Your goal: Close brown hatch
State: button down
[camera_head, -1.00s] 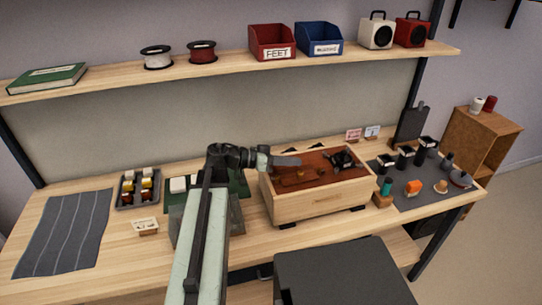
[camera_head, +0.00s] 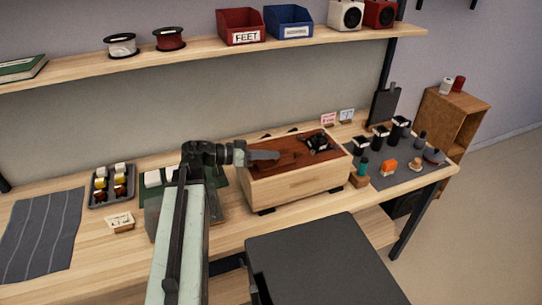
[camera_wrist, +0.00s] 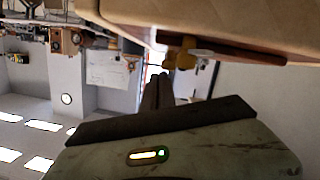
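The brown hatch (camera_head: 290,146) appears as a reddish-brown panel on top of a pale wooden box (camera_head: 300,185) on the bench. I cannot tell clearly how far open it is. My gripper (camera_head: 274,155) is over the left part of the panel, pointing right. In the wrist view, which looks upside down, its two dark fingers (camera_wrist: 158,88) lie close together with nothing seen between them. A brass knob (camera_wrist: 180,57) and a brown panel edge (camera_wrist: 240,52) show just beyond the fingertips, beside the box's wood (camera_wrist: 240,20). Contact with the knob cannot be told.
A black object (camera_head: 318,142) sits at the box's right. A dark mat (camera_head: 405,171) with small parts lies right of the box. A tray (camera_head: 111,188) and a striped cloth (camera_head: 40,235) lie left. A shelf (camera_head: 200,51) runs above. A dark flat-topped block (camera_head: 320,262) stands in front.

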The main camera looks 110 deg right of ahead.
jog(key=shift+a+f, duration=0.1)
jog(key=shift+f, duration=0.05)
notch_tip(320, 180, up, 6)
jog(key=f+p, duration=0.1)
jog(key=p, duration=0.4)
jog(key=p+v, duration=0.1)
jog(key=v, duration=0.8)
jog(key=shift+w+a+f, duration=0.15)
jog(key=shift+w+a, duration=0.2)
jog(key=shift+w, duration=0.05)
